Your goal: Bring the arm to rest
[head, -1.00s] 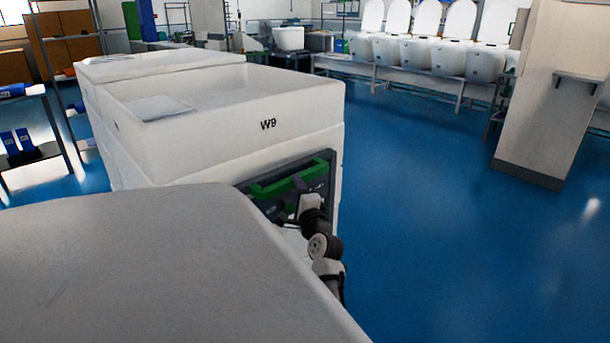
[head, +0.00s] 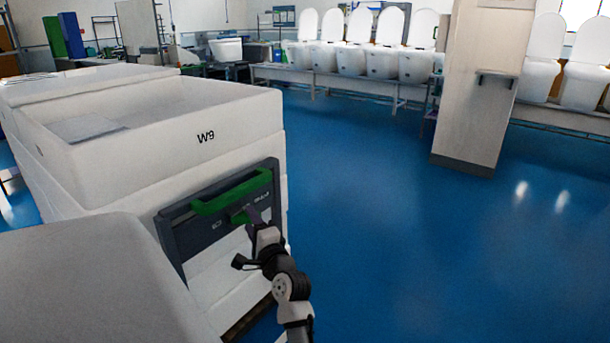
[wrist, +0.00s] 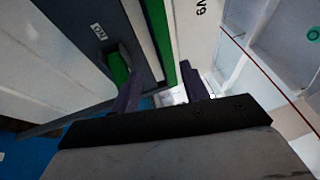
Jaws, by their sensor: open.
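My arm (head: 290,287) reaches up from the bottom of the head view toward the dark panel (head: 178,235) on the end of the white W9 unit (head: 190,125). My gripper (head: 250,216) is at the panel, just below its green bar handle (head: 232,192). In the wrist view my gripper (wrist: 161,92) shows two purple fingers spread apart with nothing between them. A green part (wrist: 118,68) of the panel is close beside the left finger. I cannot tell whether they touch.
A large pale rounded surface (head: 90,280) fills the lower left of the head view. Open blue floor (head: 400,240) lies to the right. A pillar (head: 480,90) stands at the right, and a bench (head: 345,85) with several white toilets is at the back.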

